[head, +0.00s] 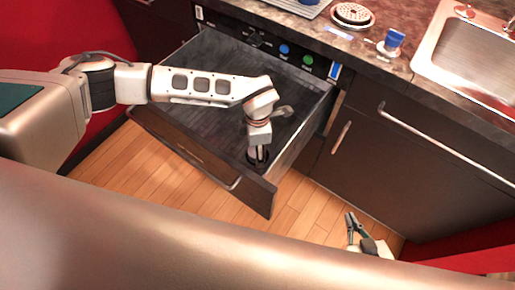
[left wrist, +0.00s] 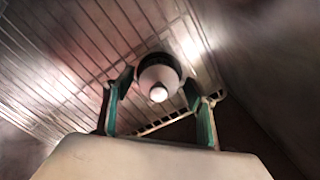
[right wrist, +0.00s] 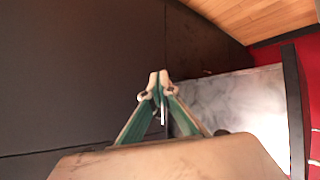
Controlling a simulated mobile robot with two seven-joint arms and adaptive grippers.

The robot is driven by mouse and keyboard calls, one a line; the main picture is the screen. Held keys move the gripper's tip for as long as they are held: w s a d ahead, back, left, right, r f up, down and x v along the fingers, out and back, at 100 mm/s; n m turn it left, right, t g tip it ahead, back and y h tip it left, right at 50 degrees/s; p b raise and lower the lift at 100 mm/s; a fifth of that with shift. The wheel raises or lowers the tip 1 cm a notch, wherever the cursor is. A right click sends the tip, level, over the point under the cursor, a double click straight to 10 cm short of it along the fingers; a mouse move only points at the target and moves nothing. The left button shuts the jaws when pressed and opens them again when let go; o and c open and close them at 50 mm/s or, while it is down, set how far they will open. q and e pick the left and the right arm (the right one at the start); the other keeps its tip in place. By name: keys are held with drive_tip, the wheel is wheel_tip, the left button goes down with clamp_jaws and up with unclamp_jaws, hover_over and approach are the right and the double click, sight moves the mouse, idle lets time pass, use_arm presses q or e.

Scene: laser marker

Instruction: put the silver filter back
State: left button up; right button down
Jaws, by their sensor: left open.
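A round silvery perforated piece (head: 352,15) lies on the counter at the top; I cannot tell for sure that it is the silver filter. My left gripper (head: 258,157) reaches down into the open drawer (head: 205,55). In the left wrist view my left gripper (left wrist: 162,100) is open. A round white-topped object with a dark ring (left wrist: 158,75) shows between and beyond its fingers; contact cannot be told. My right gripper (head: 351,224) is low at the right, away from the drawer. In the right wrist view its fingertips (right wrist: 158,78) meet, with nothing clearly held.
A blue-topped object (head: 391,40) stands on the counter (head: 340,44) beside the sink (head: 470,50). Blue and green knobs (head: 296,54) sit above the drawer. A cabinet door with a bar handle (head: 440,145) is at the right. The wooden floor (head: 130,165) is clear.

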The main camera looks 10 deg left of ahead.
use_arm(q)
wheel_tip(320, 180, up, 7)
drive_tip(key=shift+w+f+p, duration=0.1)
drive_tip(key=shift+w+p, duration=0.05)
drive_tip(key=shift+p, duration=0.5)
wheel_tip(320, 180, up, 4)
drive_tip(key=shift+r+p, duration=0.3)
drive_tip(key=shift+r, duration=0.25)
